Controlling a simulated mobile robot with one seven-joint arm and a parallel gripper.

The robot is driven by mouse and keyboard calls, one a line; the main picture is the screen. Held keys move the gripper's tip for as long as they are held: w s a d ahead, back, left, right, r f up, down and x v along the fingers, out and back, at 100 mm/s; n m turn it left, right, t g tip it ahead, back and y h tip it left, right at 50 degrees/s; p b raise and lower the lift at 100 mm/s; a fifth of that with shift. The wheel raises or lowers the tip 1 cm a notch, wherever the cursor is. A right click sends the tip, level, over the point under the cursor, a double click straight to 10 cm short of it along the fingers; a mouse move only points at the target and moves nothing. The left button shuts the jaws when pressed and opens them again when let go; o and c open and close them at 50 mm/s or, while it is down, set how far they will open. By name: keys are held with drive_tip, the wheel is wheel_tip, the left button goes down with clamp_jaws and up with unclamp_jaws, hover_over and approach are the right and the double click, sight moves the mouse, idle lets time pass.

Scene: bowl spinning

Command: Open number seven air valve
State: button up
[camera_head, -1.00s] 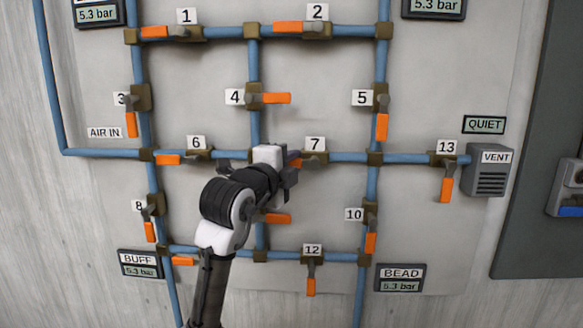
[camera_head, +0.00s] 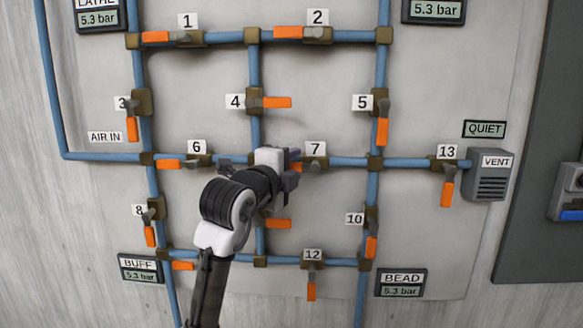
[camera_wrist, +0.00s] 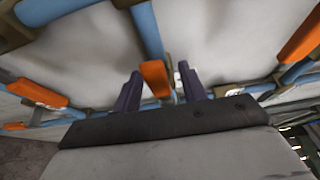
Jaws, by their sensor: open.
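The number seven valve (camera_head: 315,161) sits on the middle horizontal blue pipe, just right of my gripper in the head view. Its orange handle (camera_head: 296,166) points left toward my gripper and is mostly hidden behind it. My gripper (camera_head: 293,157) is open at the handle. In the wrist view, an orange handle (camera_wrist: 155,78) lies between the two dark fingers of my gripper (camera_wrist: 160,82), nearer the left finger. I cannot tell whether either finger touches it.
Valve 6 (camera_head: 196,160) is to the left and valve 4 (camera_head: 255,101) above, both with orange handles. Another orange handle (camera_head: 277,224) sits below my gripper. Valve 12 (camera_head: 312,265) is lower down. A grey vent box (camera_head: 489,187) is at the right.

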drive_tip(key=b+v, duration=0.2)
drive_tip(key=v, duration=1.2)
drive_tip(key=shift+r, duration=0.1)
